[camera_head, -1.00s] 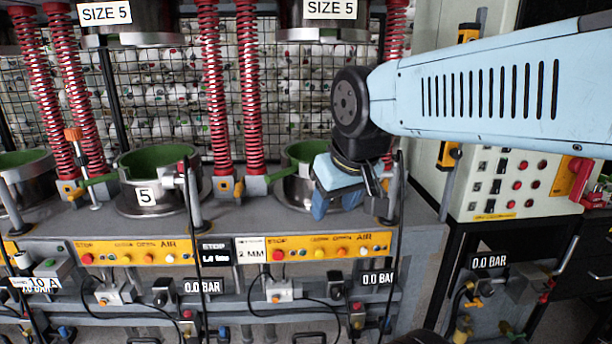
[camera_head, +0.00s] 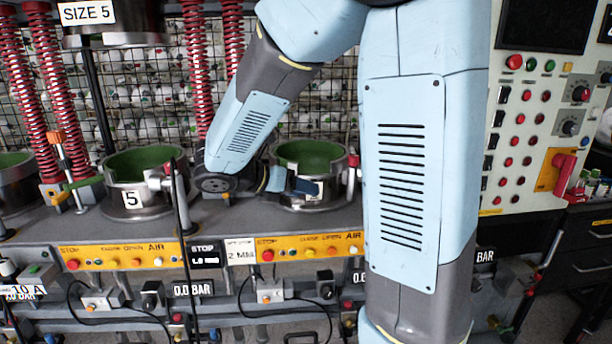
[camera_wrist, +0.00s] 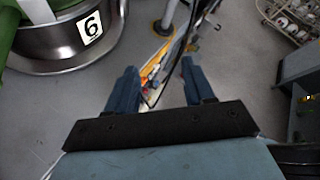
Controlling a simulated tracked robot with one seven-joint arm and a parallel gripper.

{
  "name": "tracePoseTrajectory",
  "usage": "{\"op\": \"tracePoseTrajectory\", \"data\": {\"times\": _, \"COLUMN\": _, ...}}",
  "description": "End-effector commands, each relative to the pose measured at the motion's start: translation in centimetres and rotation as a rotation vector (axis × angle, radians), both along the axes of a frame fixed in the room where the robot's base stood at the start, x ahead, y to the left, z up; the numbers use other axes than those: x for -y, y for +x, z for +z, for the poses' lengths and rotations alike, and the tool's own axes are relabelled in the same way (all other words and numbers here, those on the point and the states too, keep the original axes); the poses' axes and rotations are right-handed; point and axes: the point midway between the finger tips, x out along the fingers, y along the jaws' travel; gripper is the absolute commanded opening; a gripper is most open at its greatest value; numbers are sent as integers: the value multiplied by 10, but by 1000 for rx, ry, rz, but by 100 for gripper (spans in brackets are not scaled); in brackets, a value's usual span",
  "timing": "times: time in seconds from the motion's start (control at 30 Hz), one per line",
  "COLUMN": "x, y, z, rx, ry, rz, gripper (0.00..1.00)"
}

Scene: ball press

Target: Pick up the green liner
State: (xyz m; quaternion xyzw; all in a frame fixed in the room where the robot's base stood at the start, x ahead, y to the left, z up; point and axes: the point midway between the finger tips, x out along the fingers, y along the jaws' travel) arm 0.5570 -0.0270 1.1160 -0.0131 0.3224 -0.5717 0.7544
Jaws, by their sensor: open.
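One green liner (camera_head: 312,153) lines the right metal pot (camera_head: 290,200). Another green liner (camera_head: 145,160) lines the metal pot marked 5 (camera_head: 155,202) to the left. My gripper (camera_head: 300,186) is in front of the right pot's outer wall, its fingers partly covering the wall. In the wrist view, my gripper (camera_wrist: 156,75) is open with nothing between its blue fingers. A pot marked 6 (camera_wrist: 58,45) with green liner (camera_wrist: 18,18) in it stands at the upper left there, apart from the fingers.
Red springs (camera_head: 195,60) rise behind the pots, before a wire mesh full of balls. A yellow button strip (camera_head: 130,257) runs along the bench front. A control cabinet (camera_head: 530,130) stands at right. My arm hides part of the bench.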

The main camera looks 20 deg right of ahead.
Motion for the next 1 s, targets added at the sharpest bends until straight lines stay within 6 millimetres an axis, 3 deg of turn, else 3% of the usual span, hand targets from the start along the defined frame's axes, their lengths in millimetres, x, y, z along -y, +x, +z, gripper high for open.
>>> {"op": "tracePoseTrajectory", "data": {"times": 0.3, "x": -64, "y": 82, "z": -28, "rx": -450, "ry": -472, "rz": 419, "gripper": 53}}
{"op": "tracePoseTrajectory", "data": {"times": 0.6, "x": -119, "y": 121, "z": -52, "rx": -678, "ry": -771, "rz": 611, "gripper": 53}}
{"op": "tracePoseTrajectory", "data": {"times": 0.77, "x": -121, "y": 129, "z": -55, "rx": -705, "ry": -811, "rz": 631, "gripper": 53}}
{"op": "tracePoseTrajectory", "data": {"times": 1.0, "x": -88, "y": 151, "z": -54, "rx": -706, "ry": -809, "rz": 629, "gripper": 53}}
